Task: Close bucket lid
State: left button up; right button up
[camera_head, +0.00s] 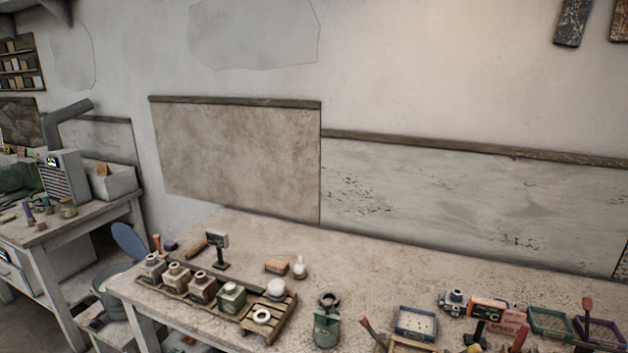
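A grey-blue bucket (112,283) stands in the gap between the two tables, at the left end of the near table. Its blue oval lid (129,241) stands up steeply above the bucket's rim, tilted, so the bucket looks open. The near table's corner hides part of the bucket's right side. I cannot see into the bucket. Neither of my grippers is in view.
The long table (370,272) holds a row of jars (202,287), a small sign (218,243), a green canister (327,325) and trays (416,323). A left table (88,222) bears a grey machine (66,177). The long table's back middle is clear.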

aim_at(130, 241)
jog(key=u, duration=1.85)
jog(key=i, duration=1.15)
jog(key=u, duration=0.8)
jog(key=i, duration=1.95)
jog(key=z, duration=0.85)
jog(key=i, duration=1.4)
jog(key=z, duration=1.15)
